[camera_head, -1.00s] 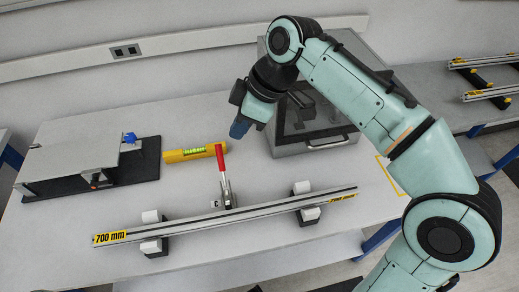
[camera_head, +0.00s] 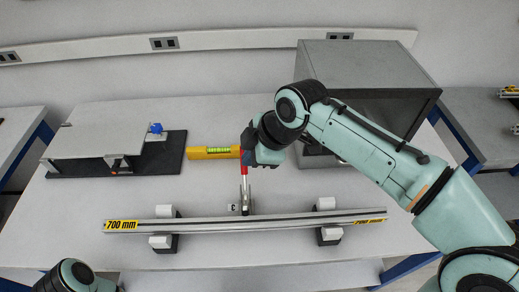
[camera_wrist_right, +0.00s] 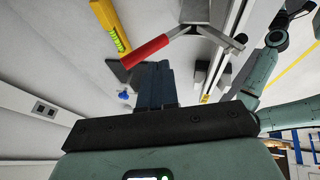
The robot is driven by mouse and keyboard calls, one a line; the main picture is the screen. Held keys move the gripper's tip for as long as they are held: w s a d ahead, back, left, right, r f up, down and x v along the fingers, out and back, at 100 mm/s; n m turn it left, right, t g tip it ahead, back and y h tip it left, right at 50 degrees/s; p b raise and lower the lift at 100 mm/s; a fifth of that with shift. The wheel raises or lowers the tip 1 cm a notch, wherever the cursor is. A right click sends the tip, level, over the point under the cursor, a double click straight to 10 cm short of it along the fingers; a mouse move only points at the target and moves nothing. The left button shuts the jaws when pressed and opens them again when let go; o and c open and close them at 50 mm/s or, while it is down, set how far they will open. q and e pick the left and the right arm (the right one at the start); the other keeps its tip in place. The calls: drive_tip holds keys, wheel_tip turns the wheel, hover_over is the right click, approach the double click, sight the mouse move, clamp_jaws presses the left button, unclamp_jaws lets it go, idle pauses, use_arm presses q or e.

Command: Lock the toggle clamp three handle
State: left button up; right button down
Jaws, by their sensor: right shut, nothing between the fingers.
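The toggle clamp (camera_head: 245,200) with a red handle (camera_head: 244,167) sits at the middle of the long rail (camera_head: 285,221), beside a small label that looks like a 3. The handle points away from the rail, toward the back of the table. My right gripper (camera_head: 250,150) is right by the handle's far end and partly covers it. In the right wrist view, the fingers (camera_wrist_right: 154,82) are together and empty, and the red handle (camera_wrist_right: 145,52) lies just beyond their tips. I cannot tell whether they touch. My left gripper is out of view; only part of my left arm shows.
A yellow level (camera_head: 213,152) lies just left of the handle. A grey box (camera_head: 362,75) stands behind my right arm. A fixture with a grey plate (camera_head: 98,142) and a blue knob is at the left. White-and-black supports (camera_head: 330,235) hold the rail. The front of the table is clear.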

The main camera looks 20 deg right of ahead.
drive_tip(key=shift+w+f, duration=0.75)
drive_tip(key=shift+w, duration=0.15)
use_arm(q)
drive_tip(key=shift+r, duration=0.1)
use_arm(e)
drive_tip(key=shift+d, duration=0.1)
